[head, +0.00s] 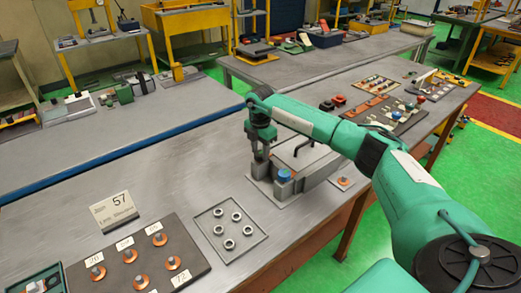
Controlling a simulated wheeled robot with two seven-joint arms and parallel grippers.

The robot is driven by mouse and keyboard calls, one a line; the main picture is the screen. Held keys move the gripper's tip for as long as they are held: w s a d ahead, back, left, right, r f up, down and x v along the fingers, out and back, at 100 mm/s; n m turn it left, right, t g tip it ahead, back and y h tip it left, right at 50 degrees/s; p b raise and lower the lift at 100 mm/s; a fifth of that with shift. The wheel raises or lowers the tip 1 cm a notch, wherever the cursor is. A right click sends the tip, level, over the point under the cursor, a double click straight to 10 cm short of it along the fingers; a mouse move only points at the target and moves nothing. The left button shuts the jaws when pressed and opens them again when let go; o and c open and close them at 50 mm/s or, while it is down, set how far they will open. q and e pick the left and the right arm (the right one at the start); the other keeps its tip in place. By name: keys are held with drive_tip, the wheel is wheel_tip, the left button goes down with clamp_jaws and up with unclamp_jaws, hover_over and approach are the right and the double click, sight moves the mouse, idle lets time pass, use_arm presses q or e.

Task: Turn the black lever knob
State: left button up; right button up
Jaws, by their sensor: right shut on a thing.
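A grey bench machine (312,170) stands on the table near the middle of the head view. A bent black lever (304,146) rises from its top. A blue knob (284,175) sits on a short grey block at its front. My right gripper (260,154) points down over the machine's left end, left of the bent black lever and apart from it. It is shut on a small part at the top of an upright grey post; the fingers mostly hide that part. I cannot tell whether it is a black lever knob. My left gripper is out of view.
A tray of nuts (230,246) and a dark board with copper-coloured parts (160,235) lie left of the machine. More dark boards with small parts (375,87) lie beyond my right arm. Bare tabletop lies left of the machine.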

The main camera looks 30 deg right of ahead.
sight(260, 153)
drive_tip(key=o, duration=0.9)
drive_tip(key=shift+w+a+r, duration=0.1)
drive_tip(key=shift+r, duration=0.15)
drive_tip(key=shift+o, duration=0.3)
drive_tip(key=shift+f, duration=0.1)
wheel_tip(260, 153, up, 14)
drive_tip(key=b, duration=0.3)
drive_tip(key=shift+f, duration=0.15)
